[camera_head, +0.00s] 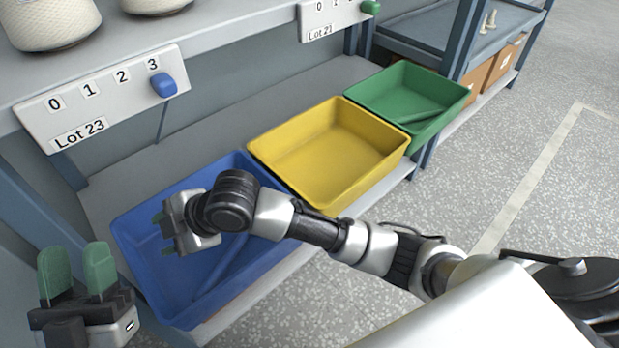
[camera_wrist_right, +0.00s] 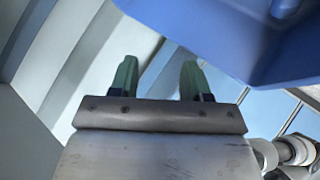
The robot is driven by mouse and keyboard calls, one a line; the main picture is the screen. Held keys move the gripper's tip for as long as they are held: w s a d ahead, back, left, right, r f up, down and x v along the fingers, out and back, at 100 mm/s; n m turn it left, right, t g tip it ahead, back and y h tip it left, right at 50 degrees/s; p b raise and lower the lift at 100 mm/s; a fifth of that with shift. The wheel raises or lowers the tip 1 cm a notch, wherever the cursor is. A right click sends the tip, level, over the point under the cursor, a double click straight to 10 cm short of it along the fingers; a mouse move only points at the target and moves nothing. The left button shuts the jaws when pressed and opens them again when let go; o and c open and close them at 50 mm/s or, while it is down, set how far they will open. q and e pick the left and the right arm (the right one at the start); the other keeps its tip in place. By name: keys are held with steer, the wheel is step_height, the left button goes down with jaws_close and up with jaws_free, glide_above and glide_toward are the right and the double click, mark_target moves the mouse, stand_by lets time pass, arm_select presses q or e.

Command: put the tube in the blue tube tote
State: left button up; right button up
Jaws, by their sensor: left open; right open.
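The blue tube tote (camera_head: 132,262) sits at the near left end of the lower shelf. A long blue tube (camera_head: 222,270) lies slanted on its floor, partly hidden by my arm. My right gripper (camera_head: 166,233) is over the tote, pointing left, open. In the right wrist view its green fingers (camera_wrist_right: 158,80) stand apart with nothing between them, and a blue tote wall (camera_wrist_right: 225,40) fills the upper right. My left gripper (camera_head: 78,270) is open and empty at the lower left, beside the tote's near left corner.
A yellow tote (camera_head: 375,172) stands beside the blue one, looking empty. Beyond it is a green tote (camera_head: 455,105) with a long green shape inside. The upper shelf with a Lot 23 label board (camera_head: 105,110) and cream bobbins (camera_head: 50,22) overhangs behind. The floor at right is clear.

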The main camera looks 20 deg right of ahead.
steer(key=s+d+r+m+t, duration=0.4)
steer(key=d+r+m+t, duration=0.1)
steer(key=d+m+t, duration=0.1)
steer(key=s+d+r+m+t+h, duration=0.1)
steer(key=s+d+r+m+t, duration=0.2)
steer(key=d+r+m+t, duration=0.2)
steer(key=s+d+r+m+t+h, duration=0.1)
steer(key=s+d+r+m+t, duration=0.3)
steer(key=d+t, duration=0.6)
steer(key=d+r+m, duration=0.1)
steer(key=m, duration=0.1)
steer(key=shift+s+m, duration=0.3)
steer(key=shift+h, duration=0.4)
steer(key=shift+c, duration=0.4)
